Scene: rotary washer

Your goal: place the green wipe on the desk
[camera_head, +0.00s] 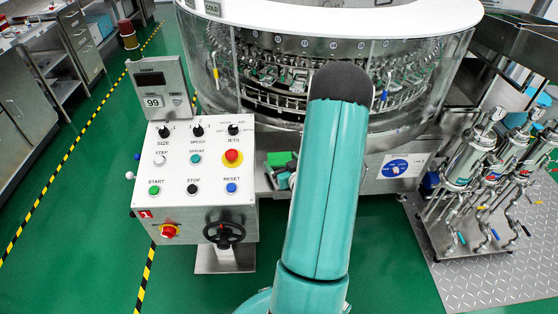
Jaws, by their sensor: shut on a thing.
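A bright green piece, which looks like the green wipe (279,158), shows just left of my teal arm, in front of the washer's lower body. My gripper (287,169) is beside it, small and mostly hidden behind my arm. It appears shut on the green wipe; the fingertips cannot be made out. A metal desk (48,18) with drawers stands at the upper left, far from my gripper. I cannot tell whether this is the desk of the task.
A control console (195,180) with knobs and a handwheel stands close left of my arm. The round glass washer (400,90) is ahead. Metal cylinders with valves (475,150) stand at the right. Open green floor (90,180) lies left, crossed by striped tape.

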